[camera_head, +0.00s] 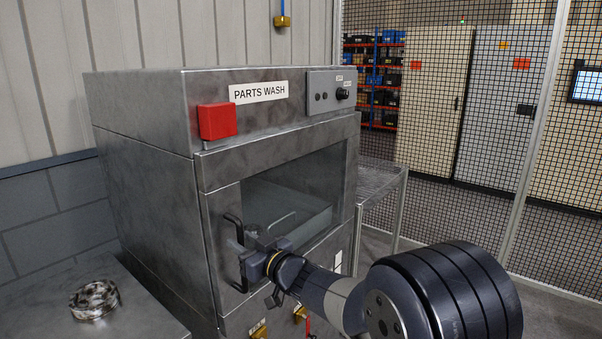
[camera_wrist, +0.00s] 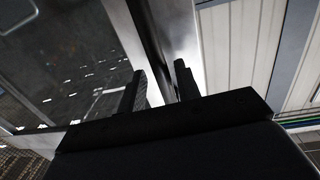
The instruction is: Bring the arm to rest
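My arm reaches in from the lower right of the head view. My gripper (camera_head: 246,246) is in front of the door of the parts washer (camera_head: 150,160), close to the black door handle (camera_head: 233,222). It overlaps the handle in this view, and I cannot tell whether they touch.
A ring-shaped metal part (camera_head: 94,299) lies on a metal table (camera_head: 135,322) at lower left. A wire-topped rack (camera_head: 376,180) stands right of the washer. A mesh fence (camera_head: 480,120) closes off cabinets behind. A red box (camera_head: 217,121) sticks out from the washer's top front.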

